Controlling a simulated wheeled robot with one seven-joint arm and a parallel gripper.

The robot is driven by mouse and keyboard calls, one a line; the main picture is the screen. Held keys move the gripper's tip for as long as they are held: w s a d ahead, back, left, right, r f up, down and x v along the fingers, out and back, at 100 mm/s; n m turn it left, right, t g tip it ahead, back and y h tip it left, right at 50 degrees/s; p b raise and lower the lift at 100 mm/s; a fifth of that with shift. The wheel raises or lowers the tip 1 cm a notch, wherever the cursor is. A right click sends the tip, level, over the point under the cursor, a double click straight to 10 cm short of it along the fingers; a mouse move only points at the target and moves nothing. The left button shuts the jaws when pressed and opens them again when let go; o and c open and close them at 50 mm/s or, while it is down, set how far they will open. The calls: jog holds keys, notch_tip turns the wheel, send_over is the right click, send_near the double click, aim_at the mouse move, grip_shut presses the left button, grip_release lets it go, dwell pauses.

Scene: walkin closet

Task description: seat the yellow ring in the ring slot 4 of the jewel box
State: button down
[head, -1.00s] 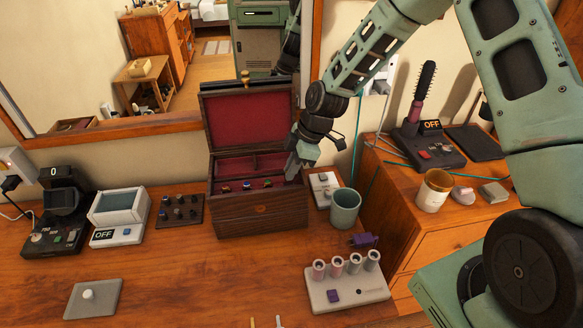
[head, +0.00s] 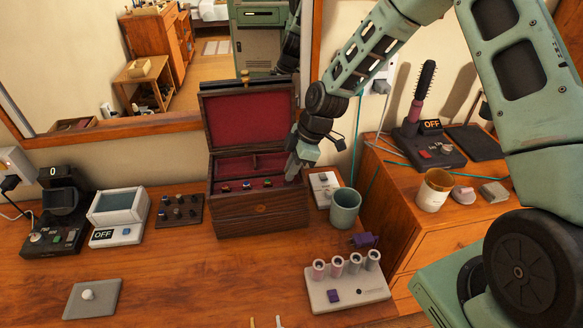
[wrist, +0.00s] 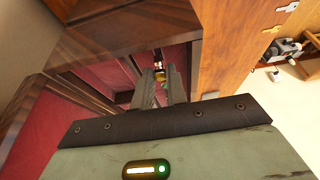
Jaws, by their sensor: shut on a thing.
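The dark wooden jewel box (head: 262,212) stands open on the table, its raised lid (head: 250,118) lined in red. Several small rings (head: 246,186) sit in a row along its front compartment. My gripper (head: 291,174) reaches down at the right end of that row, inside the box's right wall. In the wrist view my gripper (wrist: 161,82) is shut on the yellow ring (wrist: 166,78), small and partly hidden between the fingertips. The red-lined box interior (wrist: 95,98) lies around and below the fingers. I cannot tell whether the ring touches the slot. In the head view the fingers hide the ring.
A green cup (head: 345,208) and a small white device (head: 323,186) stand close to the box's right side. A dark ring stand (head: 180,211) is to the left. A tube rack (head: 346,289) stands front right.

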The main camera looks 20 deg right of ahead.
jog(key=shift+f+b, duration=0.7)
jog(key=shift+f, duration=0.25)
dwell(1.3)
jog(key=c, duration=1.3)
grip_release()
jog(key=b+v, duration=0.2)
jog(key=v, duration=1.5)
jog(key=shift+r, duration=0.2)
jog(key=s+a+m+g+h, duration=0.1)
jog(key=s+a+m+h, duration=0.15)
jog(key=s+a, duration=1.1)
jog(key=s+m, duration=0.2)
jog(key=s, duration=0.3)
jog(key=s+m+h, duration=0.1)
jog(key=s, duration=0.4)
jog(key=s+m, duration=0.2)
jog(key=s, duration=0.4)
jog(key=shift+s+r+m, duration=0.1)
jog(key=shift+r+m, duration=0.25)
